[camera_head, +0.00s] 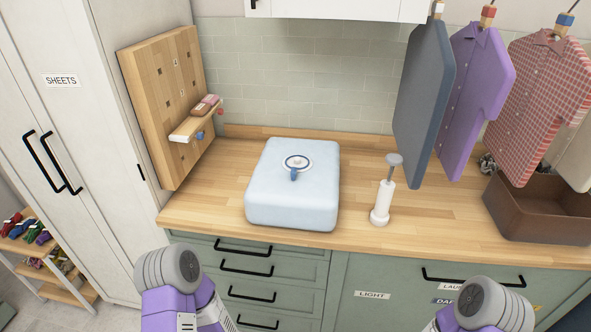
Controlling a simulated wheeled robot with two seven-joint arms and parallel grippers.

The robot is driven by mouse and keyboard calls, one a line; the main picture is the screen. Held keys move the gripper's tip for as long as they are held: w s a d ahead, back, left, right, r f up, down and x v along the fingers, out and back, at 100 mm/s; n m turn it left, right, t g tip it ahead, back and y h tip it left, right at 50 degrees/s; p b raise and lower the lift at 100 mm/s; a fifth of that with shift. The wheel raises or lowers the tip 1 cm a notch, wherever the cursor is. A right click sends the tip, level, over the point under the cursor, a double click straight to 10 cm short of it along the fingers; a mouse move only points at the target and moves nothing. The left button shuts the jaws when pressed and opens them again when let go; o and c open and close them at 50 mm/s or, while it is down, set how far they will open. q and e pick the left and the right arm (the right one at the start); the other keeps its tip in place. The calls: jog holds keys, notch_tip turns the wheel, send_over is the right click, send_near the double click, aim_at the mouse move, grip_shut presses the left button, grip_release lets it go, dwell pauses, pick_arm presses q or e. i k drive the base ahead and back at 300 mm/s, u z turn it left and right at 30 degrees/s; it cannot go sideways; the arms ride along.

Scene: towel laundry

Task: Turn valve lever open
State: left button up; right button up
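A pale blue, soft-edged block (275,200) lies on the wooden counter. On its top is a round white valve (304,160) with a dark ring. A small blue lever (294,174) sticks out from the valve towards the front edge of the block. It is too small to tell how far it is turned. A white hand pump (381,203) with a grey knob stands upright to the right of the block, apart from it. Only purple and grey links of my two arms show at the bottom edge; neither gripper is in view.
A wooden pegboard (160,95) with a small shelf (196,124) stands at the left. Shirts (473,95) hang at the right, above a brown box (540,215). The wooden counter (210,205) is clear around the block. Green drawers (245,290) are below.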

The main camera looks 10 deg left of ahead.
aim_at(294, 169)
jog(key=u, duration=0.7)
jog(key=i, duration=0.35)
jog(key=u, duration=0.2)
